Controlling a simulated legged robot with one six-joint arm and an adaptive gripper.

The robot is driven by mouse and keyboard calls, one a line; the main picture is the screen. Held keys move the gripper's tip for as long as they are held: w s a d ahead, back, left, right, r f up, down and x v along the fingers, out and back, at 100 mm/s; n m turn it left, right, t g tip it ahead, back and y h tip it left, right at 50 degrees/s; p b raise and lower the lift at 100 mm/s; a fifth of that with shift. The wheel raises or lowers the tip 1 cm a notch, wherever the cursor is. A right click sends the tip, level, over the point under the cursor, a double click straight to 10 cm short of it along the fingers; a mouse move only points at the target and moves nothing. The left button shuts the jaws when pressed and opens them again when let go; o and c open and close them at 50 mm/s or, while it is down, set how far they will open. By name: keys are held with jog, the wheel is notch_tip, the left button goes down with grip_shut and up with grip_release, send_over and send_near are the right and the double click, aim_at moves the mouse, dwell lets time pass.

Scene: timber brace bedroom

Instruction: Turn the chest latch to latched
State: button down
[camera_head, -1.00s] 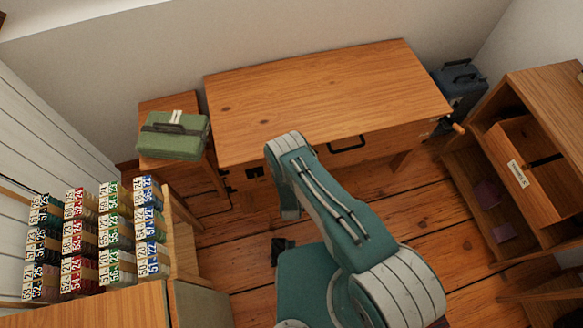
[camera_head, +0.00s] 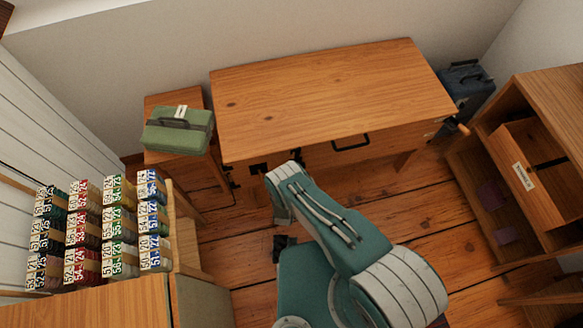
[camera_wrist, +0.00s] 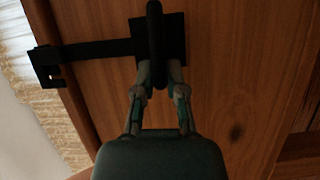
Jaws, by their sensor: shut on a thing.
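The chest latch (camera_wrist: 178,45) is black, with a square plate on a wooden face and a thick handle bar (camera_wrist: 155,30) standing upright in the wrist view. A flat black bar runs left from the plate to a black catch bracket (camera_wrist: 48,72) at the wood's edge. The bar's end overlaps the bracket; I cannot tell if it is seated. My gripper (camera_wrist: 160,72) is shut on the lower end of the handle, a finger on each side. In the head view a dark latch plate (camera_head: 258,168) shows on the wooden front; my gripper is hidden there by my arm.
A wooden table-like piece (camera_head: 320,95) stands against the wall. A green case (camera_head: 178,137) sits on a small stand to its left. A rack of numbered bundles (camera_head: 100,225) is at the left, an open shelf unit (camera_head: 535,95) at the right. Floor (camera_head: 430,220) between is clear.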

jog(key=shift+a+f+n, duration=0.15)
jog(key=shift+a+n, duration=0.05)
jog(key=shift+n, duration=0.3)
jog(key=c, duration=0.7)
grip_release()
jog(key=shift+a, duration=0.1)
jog(key=shift+s, duration=0.3)
jog(key=s+a, duration=0.1)
jog(key=s, duration=1)
jog(key=shift+s+a, duration=0.15)
jog(key=shift+s, duration=0.05)
jog(key=shift+f, duration=0.1)
